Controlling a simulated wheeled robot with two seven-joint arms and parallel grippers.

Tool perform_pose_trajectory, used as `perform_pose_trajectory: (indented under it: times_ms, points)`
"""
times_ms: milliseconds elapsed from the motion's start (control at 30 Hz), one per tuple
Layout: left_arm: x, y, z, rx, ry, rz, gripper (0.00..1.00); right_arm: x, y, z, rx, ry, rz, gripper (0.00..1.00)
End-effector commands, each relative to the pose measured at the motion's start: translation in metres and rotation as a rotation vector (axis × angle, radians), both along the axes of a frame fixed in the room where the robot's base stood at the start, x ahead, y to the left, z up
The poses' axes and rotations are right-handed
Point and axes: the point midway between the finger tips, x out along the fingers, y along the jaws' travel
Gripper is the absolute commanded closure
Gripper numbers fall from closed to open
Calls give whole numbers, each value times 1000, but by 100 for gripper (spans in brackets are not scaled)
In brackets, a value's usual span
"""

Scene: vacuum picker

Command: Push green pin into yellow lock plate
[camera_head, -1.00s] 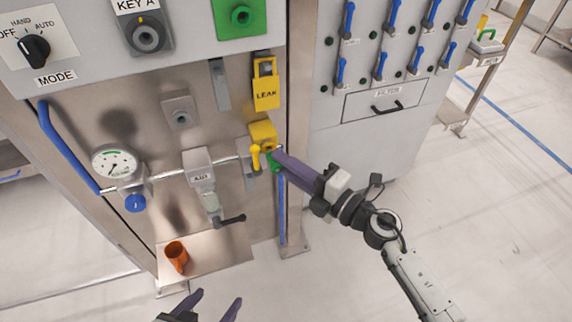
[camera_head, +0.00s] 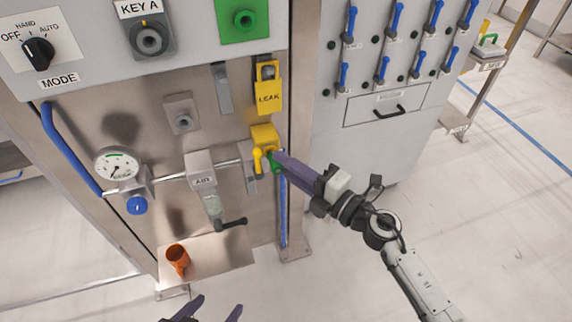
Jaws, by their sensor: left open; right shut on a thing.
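The yellow lock plate (camera_head: 264,135) is a block on the steel panel at the end of the horizontal pipe, with a yellow handle (camera_head: 257,160) hanging at its front. My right gripper (camera_head: 280,160) is at the plate's lower right side, shut on the green pin (camera_head: 276,167). Only a small bit of green shows at the fingertips, beside the plate. I cannot tell how far the pin is in, as the fingers hide most of it. My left gripper (camera_head: 212,308) is open and empty at the bottom edge, below the shelf.
To the left are the AIR unit (camera_head: 202,180) with a black lever, a gauge (camera_head: 117,165) and a blue rail. An orange cup (camera_head: 178,259) stands on the low shelf (camera_head: 222,262).

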Motion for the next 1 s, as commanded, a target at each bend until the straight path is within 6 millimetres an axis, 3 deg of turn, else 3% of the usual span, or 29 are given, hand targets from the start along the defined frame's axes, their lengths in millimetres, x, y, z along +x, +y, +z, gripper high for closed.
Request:
perform_pose_trajectory:
  times_ms: [633,667,767,1000]
  points:
    - [5,0,2,-1,-11,0,35,10,3,0,1,0,0,100]
    - [5,0,2,0,-10,0,35,10,3,0,1,0,-1,80]
    - [5,0,2,0,-10,0,35,9,3,0,1,0,0,64]
    - [2,0,0,-1,-4,0,35,9,3,0,0,0,0,62]
